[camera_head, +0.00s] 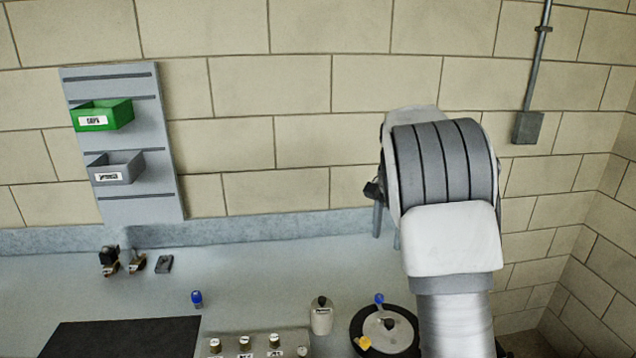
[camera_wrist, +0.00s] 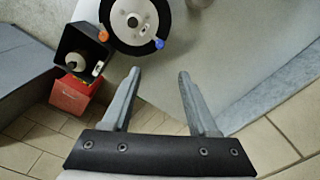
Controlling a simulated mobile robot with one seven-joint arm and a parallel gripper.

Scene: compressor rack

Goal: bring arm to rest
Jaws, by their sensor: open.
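My arm rises at the right of the head view. Its raised wrist hides most of my gripper, and only the finger ends (camera_head: 386,226) show at its left, above the bench. In the wrist view my gripper (camera_wrist: 159,73) is open, with both fingers apart and nothing between them. Beyond the fingers lie the bench edge and the tiled floor.
A round black unit (camera_head: 357,327) with a pale disc sits on the bench near my arm; it also shows in the wrist view (camera_wrist: 109,13). A white bottle (camera_head: 321,319) stands beside it. A red box (camera_wrist: 75,96) sits below a black bin (camera_wrist: 64,47). The bench's back middle is clear.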

